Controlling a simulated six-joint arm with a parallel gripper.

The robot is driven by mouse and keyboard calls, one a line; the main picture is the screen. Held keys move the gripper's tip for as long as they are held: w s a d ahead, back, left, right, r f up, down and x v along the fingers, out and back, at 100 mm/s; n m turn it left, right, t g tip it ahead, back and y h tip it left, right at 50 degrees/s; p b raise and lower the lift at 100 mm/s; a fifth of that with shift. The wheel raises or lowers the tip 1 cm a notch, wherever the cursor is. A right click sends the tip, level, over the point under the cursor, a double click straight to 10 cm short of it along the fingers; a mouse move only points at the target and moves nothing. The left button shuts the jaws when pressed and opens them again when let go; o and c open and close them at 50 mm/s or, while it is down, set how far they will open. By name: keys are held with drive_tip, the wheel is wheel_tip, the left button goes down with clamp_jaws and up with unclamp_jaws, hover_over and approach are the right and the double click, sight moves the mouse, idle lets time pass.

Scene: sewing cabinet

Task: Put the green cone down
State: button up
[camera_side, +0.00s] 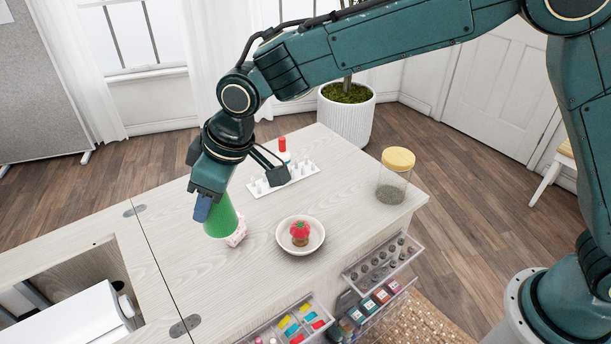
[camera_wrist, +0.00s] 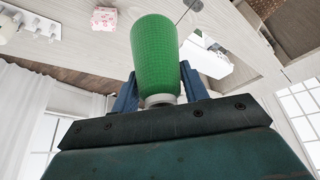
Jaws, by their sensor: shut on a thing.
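The green cone (camera_side: 221,219) is held in my gripper (camera_side: 202,207), wide end down, over the pale wooden cabinet top (camera_side: 185,262). In the wrist view, my gripper (camera_wrist: 158,92) has its blue fingers shut on either side of the cone (camera_wrist: 155,50), near the white ring at its narrow end. Part of the cone is hidden behind my fingers in the side view. I cannot tell whether its lower end touches the cabinet top.
A pink-and-white patterned item (camera_side: 238,234) sits right beside the cone. A white bowl (camera_side: 281,240) holds a red pincushion (camera_side: 299,232). A white peg rack (camera_side: 262,190) stands behind. A jar (camera_side: 393,180) is at right. Open drawers (camera_side: 385,258) stick out in front.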

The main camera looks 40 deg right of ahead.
drive_tip(key=w+d+m+h, duration=0.1)
drive_tip(key=w+d+m, duration=0.1)
drive_tip(key=w+d, duration=0.65)
drive_tip(key=w+d+m+t+h, duration=0.1)
drive_tip(key=w+d+m, duration=0.2)
drive_tip(key=d, duration=1)
drive_tip(key=w+d+m+h, duration=0.1)
drive_tip(key=w+d+m, duration=0.1)
drive_tip(key=w+d, duration=0.65)
drive_tip(key=s+d+m, duration=0.2)
drive_tip(key=d+m, duration=0.1)
drive_tip(key=d, duration=1.6)
wheel_tip(320, 180, down, 15)
drive_tip(key=shift+w+a+f+h, duration=0.15)
drive_tip(key=shift+a+f+h, duration=0.05)
drive_tip(key=shift+h, duration=0.2)
drive_tip(key=shift+f, duration=0.1)
drive_tip(key=shift+f, duration=2.05)
drive_tip(key=shift+f, duration=0.1)
drive_tip(key=o, duration=1)
